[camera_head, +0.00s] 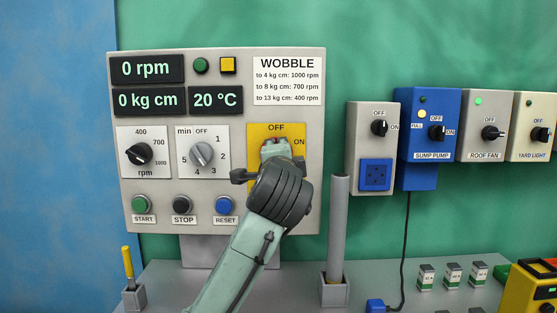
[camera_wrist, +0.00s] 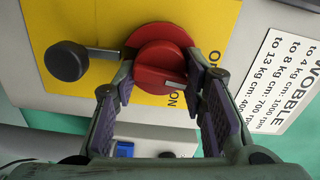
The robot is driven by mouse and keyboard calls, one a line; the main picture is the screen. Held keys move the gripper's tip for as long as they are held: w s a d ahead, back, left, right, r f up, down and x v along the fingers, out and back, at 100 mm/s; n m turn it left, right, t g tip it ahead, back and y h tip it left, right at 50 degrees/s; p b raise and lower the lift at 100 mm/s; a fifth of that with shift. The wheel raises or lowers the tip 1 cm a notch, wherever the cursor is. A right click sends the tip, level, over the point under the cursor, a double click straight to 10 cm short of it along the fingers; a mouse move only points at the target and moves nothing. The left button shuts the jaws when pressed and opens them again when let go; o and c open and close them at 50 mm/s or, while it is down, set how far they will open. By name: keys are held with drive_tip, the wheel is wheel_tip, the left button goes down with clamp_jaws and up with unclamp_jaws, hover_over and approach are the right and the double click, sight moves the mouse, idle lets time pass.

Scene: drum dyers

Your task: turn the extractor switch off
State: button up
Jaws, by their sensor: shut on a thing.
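The red rotary switch (camera_wrist: 160,55) sits on a yellow plate (camera_head: 257,135) marked OFF at its top and ON at its right, on the grey control panel (camera_head: 230,75). My gripper (camera_wrist: 160,85) is shut on the red switch, one finger on each side of its knob. In the wrist view a pale mark on the knob lies on the side towards the ON label. In the head view my gripper (camera_head: 275,150) and wrist hide most of the switch.
A dark round knob (camera_wrist: 67,60) sticks out close to the gripper. To the right hang a socket box (camera_head: 373,148) and the sump pump (camera_head: 429,125), roof fan (camera_head: 488,125) and yard light (camera_head: 535,127) switches. A grey post (camera_head: 338,225) stands right of my arm.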

drive_tip(key=shift+n, duration=0.6)
drive_tip(key=o, duration=1.2)
drive_tip(key=shift+c, duration=0.2)
drive_tip(key=s, duration=1.2)
